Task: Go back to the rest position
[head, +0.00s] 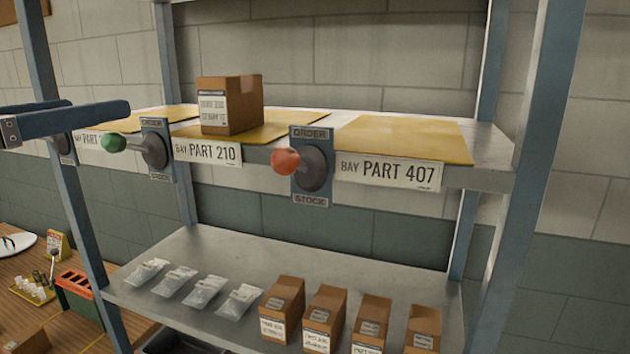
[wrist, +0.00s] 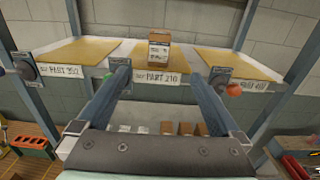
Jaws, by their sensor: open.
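My gripper (wrist: 165,95) is open and empty in the wrist view, its two fingers wide apart and pointing at the shelf rack. In the head view the fingers of my gripper (head: 70,120) reach in from the left edge, in front of the upper shelf. A brown cardboard box (head: 243,112) with a white label stands upright on the yellow mat (head: 285,122) of the bay marked PART 210. It also shows in the wrist view (wrist: 159,50), beyond the fingers and apart from them.
A green-knobbed lever (head: 114,143) and a red-knobbed lever (head: 285,161) stick out from the upper shelf's front edge. The PART 407 mat (head: 405,138) is empty. The lower shelf (head: 235,255) holds several clear bags and small boxes. A wooden bench (head: 30,310) stands at lower left.

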